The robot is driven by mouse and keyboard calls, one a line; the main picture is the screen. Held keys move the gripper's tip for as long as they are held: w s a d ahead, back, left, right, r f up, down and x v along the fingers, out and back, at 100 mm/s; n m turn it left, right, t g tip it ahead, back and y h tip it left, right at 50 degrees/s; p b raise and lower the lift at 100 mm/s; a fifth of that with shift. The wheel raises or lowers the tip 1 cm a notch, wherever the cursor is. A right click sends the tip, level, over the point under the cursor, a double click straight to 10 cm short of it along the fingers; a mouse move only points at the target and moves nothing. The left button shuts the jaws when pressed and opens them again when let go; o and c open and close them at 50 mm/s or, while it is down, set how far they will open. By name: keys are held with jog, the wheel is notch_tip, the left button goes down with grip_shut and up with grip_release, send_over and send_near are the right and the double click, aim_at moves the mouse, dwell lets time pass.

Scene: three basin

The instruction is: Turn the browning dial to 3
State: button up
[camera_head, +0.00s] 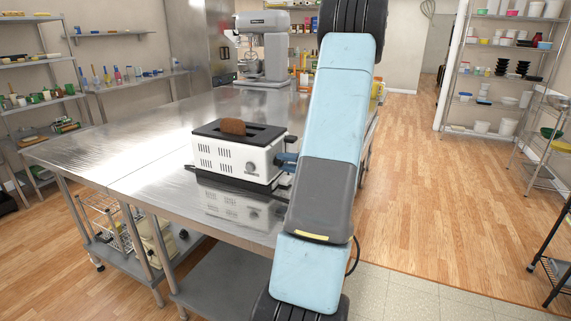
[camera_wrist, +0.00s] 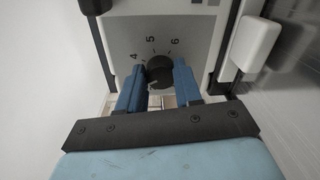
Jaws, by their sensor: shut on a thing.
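The toaster (camera_head: 225,155) is white with a black top and stands on the metal table, with a brown slice of bread (camera_head: 232,127) in its slot. The browning dial (camera_wrist: 160,72) is a dark round knob on the toaster's end panel in the wrist view, with the numbers 4, 5 and 6 visible around it. A pale mark shows at its lower left; the number there is hidden. My gripper (camera_wrist: 160,84) has its blue fingers on both sides of the dial, shut on it. In the head view my gripper (camera_head: 286,160) is at the toaster's right end, with the contact hidden.
A white lever (camera_wrist: 254,43) sits close to the right of my gripper in the wrist view. The metal table (camera_head: 130,150) is clear left of the toaster. A stand mixer (camera_head: 265,50) stands at its far end. Wooden floor lies open to the right.

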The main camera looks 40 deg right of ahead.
jog(key=shift+d+f, duration=0.1)
dwell(0.4)
jog(key=o, duration=1)
jog(key=shift+o, duration=0.2)
jog(key=v, duration=1.3)
jog(key=shift+s, duration=0.3)
jog(key=shift+d, duration=0.1)
